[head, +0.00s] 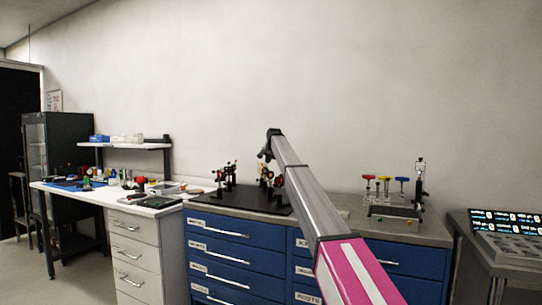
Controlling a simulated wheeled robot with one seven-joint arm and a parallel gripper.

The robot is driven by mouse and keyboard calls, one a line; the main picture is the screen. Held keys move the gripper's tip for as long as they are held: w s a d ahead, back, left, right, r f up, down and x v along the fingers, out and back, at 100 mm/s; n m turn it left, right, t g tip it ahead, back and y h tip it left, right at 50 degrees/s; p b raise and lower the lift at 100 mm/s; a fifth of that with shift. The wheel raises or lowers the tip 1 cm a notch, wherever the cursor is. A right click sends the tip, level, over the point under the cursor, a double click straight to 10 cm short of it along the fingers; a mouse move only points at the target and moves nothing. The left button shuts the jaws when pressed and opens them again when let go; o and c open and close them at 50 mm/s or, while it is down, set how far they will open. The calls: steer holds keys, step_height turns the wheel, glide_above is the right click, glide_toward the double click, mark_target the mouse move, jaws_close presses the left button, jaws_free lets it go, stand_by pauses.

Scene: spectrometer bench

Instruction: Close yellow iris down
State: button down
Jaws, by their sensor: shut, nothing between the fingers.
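A black optics board (240,199) lies on the blue-drawer bench, with small dark mounts (230,174) bearing red and orange parts on it. More mounts (265,174) stand at its right side, partly behind my arm. I cannot pick out a yellow iris or its lever for certain at this size. My gripper (263,154) is at the far end of my arm, small and dark, pointing down above the right part of the board. It is shut and empty, and seems apart from the mounts.
A rack (395,212) with red, yellow and blue-topped tools (384,178) stands right of my arm, beside a dark post (420,182). A console (510,235) is at far right. A white cluttered desk (95,196) is at left. My arm hides some benchtop.

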steer(key=shift+w+a+f, duration=0.2)
steer(key=shift+w+a, duration=0.15)
steer(key=shift+a, duration=0.3)
steer(key=shift+w+a+f, duration=0.2)
steer(key=shift+w+a, duration=0.15)
steer(key=shift+a, duration=0.25)
steer(key=shift+a+f+h, duration=0.2)
steer(key=shift+a+h, duration=0.15)
steer(key=shift+a, duration=0.2)
steer(key=shift+a+f+h, duration=0.2)
steer(key=shift+a+h, duration=0.15)
steer(key=shift+a, duration=0.15)
steer(key=shift+a+n, duration=0.1)
steer(key=shift+n, duration=0.2)
